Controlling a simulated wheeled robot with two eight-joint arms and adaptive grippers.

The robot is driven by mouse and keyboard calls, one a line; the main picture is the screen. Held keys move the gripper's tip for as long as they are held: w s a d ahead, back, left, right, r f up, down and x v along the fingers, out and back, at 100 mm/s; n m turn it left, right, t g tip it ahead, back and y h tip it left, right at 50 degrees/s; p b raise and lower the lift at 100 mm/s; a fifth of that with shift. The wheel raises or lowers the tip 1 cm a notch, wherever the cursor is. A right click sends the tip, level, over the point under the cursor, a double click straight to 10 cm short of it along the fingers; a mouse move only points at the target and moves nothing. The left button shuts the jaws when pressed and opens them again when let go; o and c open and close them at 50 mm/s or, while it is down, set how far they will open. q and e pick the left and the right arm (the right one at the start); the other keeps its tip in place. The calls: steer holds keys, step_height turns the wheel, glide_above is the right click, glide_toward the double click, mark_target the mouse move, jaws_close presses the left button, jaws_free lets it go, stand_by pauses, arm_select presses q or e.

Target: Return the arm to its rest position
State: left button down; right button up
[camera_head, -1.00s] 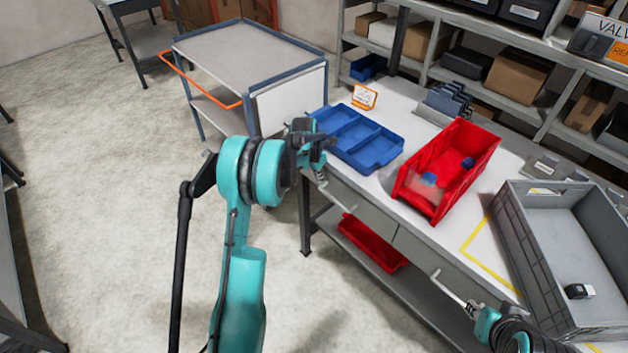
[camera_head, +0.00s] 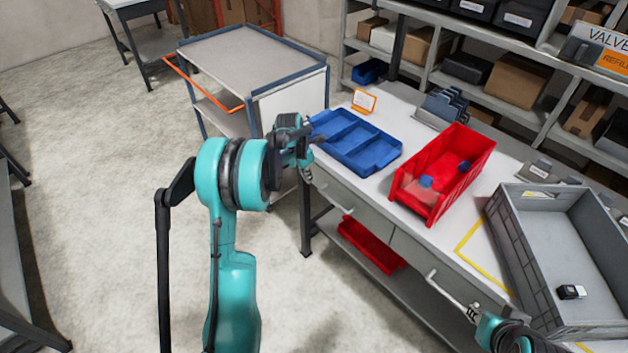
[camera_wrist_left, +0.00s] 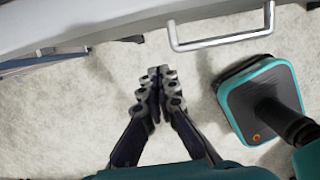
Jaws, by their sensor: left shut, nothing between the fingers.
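My left arm comes up from the bottom of the head view. Its left gripper (camera_head: 308,138) is at the table's left front edge, just left of the blue divided tray, partly hidden by its own wrist. In the left wrist view the fingers of the left gripper (camera_wrist_left: 160,85) are together with nothing between them, above the pale floor and in front of a drawer handle (camera_wrist_left: 220,40).
The table holds the blue tray (camera_head: 359,149), a red bin (camera_head: 470,172) with small blue items, and a grey crate (camera_head: 519,262) with a small black-and-white item (camera_head: 571,292). A grey cart (camera_head: 250,55) stands behind my left arm.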

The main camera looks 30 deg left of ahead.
arm_select(q)
steer(key=s+d+r+m+t+y+p, duration=0.1)
steer(key=s+d+r+m, duration=0.5)
steer(key=s+r+m, duration=0.15)
steer(key=s+d+r+m+t, duration=0.1)
steer(key=s+d+r+m, duration=0.55)
steer(key=r, duration=0.25)
steer(key=s+d+f+m+t, duration=0.1)
steer(key=s+d+m, duration=0.6)
steer(key=s+m, duration=0.7)
steer(key=m+t, duration=0.1)
steer(key=m, duration=0.3)
steer(key=shift+s+f+t, duration=0.2)
steer(key=shift+s+t, duration=0.1)
steer(key=shift+s, duration=0.1)
